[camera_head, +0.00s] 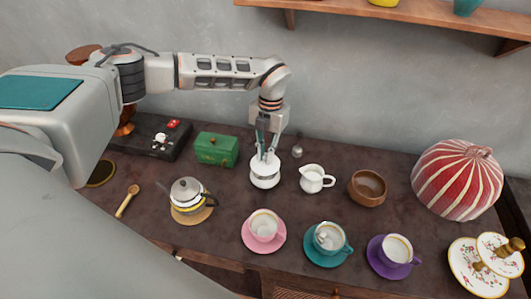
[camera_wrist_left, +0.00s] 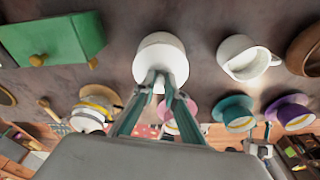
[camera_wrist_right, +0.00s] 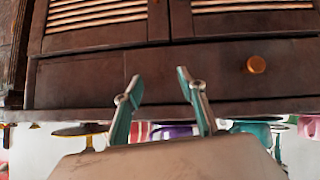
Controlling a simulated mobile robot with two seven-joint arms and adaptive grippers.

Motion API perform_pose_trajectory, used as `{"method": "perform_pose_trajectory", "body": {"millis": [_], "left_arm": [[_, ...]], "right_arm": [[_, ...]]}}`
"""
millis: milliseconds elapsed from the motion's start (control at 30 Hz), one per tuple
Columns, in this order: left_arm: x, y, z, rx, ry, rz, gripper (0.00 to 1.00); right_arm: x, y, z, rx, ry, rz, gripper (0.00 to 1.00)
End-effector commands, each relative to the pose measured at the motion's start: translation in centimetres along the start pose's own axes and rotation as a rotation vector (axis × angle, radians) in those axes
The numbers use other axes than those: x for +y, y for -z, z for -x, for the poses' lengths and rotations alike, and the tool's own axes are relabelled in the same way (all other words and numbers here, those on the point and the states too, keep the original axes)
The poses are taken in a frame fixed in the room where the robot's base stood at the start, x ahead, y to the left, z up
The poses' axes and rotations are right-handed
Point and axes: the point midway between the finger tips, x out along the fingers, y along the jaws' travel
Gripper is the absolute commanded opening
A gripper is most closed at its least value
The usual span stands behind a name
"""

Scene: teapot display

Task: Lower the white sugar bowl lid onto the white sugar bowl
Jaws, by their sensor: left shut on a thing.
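The white sugar bowl (camera_head: 265,179) stands on the dark table near the middle. It also shows in the left wrist view (camera_wrist_left: 158,41). My left gripper (camera_head: 265,153) points down over it and is shut on the white sugar bowl lid (camera_head: 264,161). The lid is at the bowl's top; the fingers partly cover it, and I cannot tell whether it rests on the rim or hovers just above. My right gripper (camera_wrist_right: 161,84) is open and empty in the right wrist view, in front of the wooden drawer front (camera_wrist_right: 205,78).
A white creamer (camera_head: 312,180) and a brown bowl (camera_head: 367,190) stand right of the sugar bowl. A green box (camera_head: 216,150) is at left, with a teapot (camera_head: 187,193) in front of it. Pink, teal and purple cups line the front. A shelf (camera_head: 400,14) hangs above.

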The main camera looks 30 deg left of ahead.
Motion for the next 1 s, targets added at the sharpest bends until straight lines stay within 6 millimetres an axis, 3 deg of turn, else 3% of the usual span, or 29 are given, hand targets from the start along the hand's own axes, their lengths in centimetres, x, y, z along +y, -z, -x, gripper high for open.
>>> {"method": "perform_pose_trajectory", "body": {"millis": [1000], "left_arm": [[0.0, -0.3, -2.2, 0.000, 0.000, 0.001, 0.00]], "right_arm": [[0.0, -0.9, -0.7, 0.000, -0.001, 0.004, 0.40]]}}
